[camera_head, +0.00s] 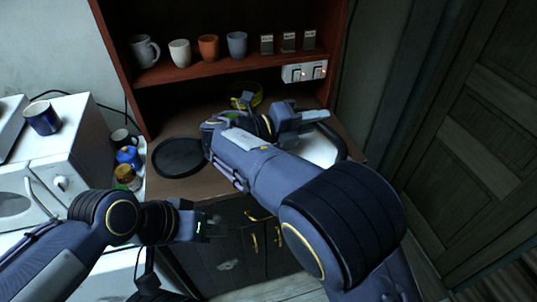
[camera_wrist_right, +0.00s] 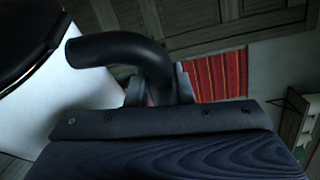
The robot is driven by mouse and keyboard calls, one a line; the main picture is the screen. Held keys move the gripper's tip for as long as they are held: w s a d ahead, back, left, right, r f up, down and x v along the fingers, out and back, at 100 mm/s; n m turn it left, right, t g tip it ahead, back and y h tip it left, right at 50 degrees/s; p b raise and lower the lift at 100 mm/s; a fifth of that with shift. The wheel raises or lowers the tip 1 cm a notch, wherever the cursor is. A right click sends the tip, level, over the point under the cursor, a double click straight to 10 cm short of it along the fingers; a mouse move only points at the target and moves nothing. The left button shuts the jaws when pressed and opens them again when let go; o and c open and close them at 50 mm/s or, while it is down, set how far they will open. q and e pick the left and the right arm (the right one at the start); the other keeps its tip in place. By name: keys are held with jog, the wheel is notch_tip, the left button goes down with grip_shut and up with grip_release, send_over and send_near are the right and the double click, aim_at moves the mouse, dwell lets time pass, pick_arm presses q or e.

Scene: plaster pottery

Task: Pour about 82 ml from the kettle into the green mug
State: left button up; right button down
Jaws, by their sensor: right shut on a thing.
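The kettle (camera_head: 318,150) has a white body and a black handle and is at the right of the wooden counter, partly behind my right arm. In the right wrist view its white body (camera_wrist_right: 85,95) fills the left, and my right gripper (camera_wrist_right: 158,88) is shut on its curved black handle (camera_wrist_right: 118,46). I cannot tell whether the kettle touches the counter. I cannot make out the green mug; my right arm covers the middle of the counter. My left gripper (camera_head: 212,226) is in front of the dark cabinet, away from the kettle; its finger gap is unclear.
A black round plate (camera_head: 178,157) lies on the counter's left. A yellow-rimmed object (camera_head: 246,94) is at the back. The shelf above holds several cups, including an orange one (camera_head: 208,47). A blue mug (camera_head: 42,118) stands on the white appliance at left.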

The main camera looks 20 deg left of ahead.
aim_at(307, 109)
jog(key=shift+n+h, duration=0.3)
jog(key=shift+n, duration=0.3)
jog(key=shift+w+a+r, duration=0.4)
jog(key=shift+a+r, duration=0.35)
jog(key=shift+w+a+r, duration=0.4)
jog(key=shift+a+r, duration=0.35)
jog(key=shift+a, duration=0.1)
jog(key=shift+d, duration=0.3)
jog(key=shift+s+d+r, duration=0.1)
jog(key=shift+d, duration=0.15)
jog(key=shift+a+r+n, duration=0.2)
jog(key=shift+a+n, duration=0.2)
jog(key=shift+n, duration=0.1)
dwell(0.3)
